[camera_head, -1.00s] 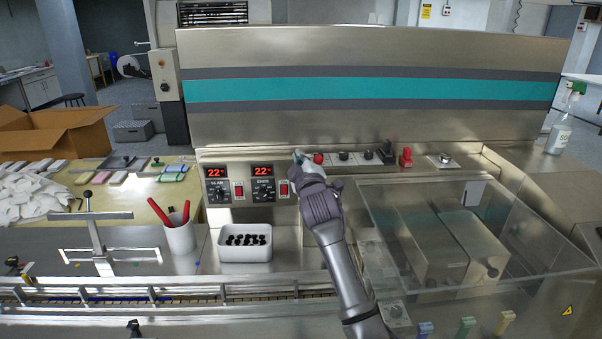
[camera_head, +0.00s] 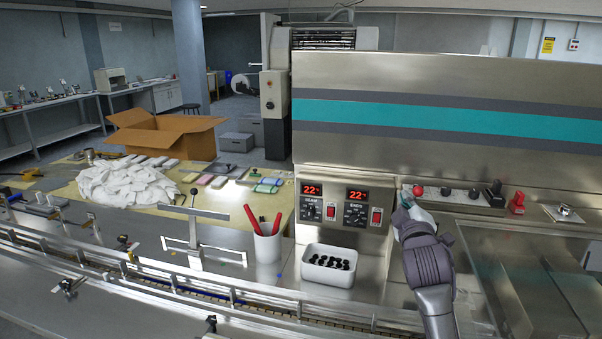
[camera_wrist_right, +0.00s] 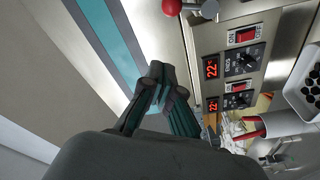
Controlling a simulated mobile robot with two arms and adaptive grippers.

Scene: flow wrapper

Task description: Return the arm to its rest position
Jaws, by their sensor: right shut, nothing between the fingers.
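My right arm comes up from the bottom right in the head view. My right gripper (camera_head: 407,194) is in front of the wrapper's front panel, just left of and close to the red knob (camera_head: 418,190). I cannot tell whether they touch in the head view. In the right wrist view the fingers of the right gripper (camera_wrist_right: 160,78) are together and empty, and the red knob (camera_wrist_right: 172,7) is at the top edge, apart from them. My left gripper is not in view.
The heater panel with two red displays (camera_head: 312,189) is left of the gripper. Below it are a white bin (camera_head: 328,279) of black pieces and a cup (camera_head: 267,247) with red-handled tools. A metal rail runs along the front. A cardboard box (camera_head: 170,136) stands back left.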

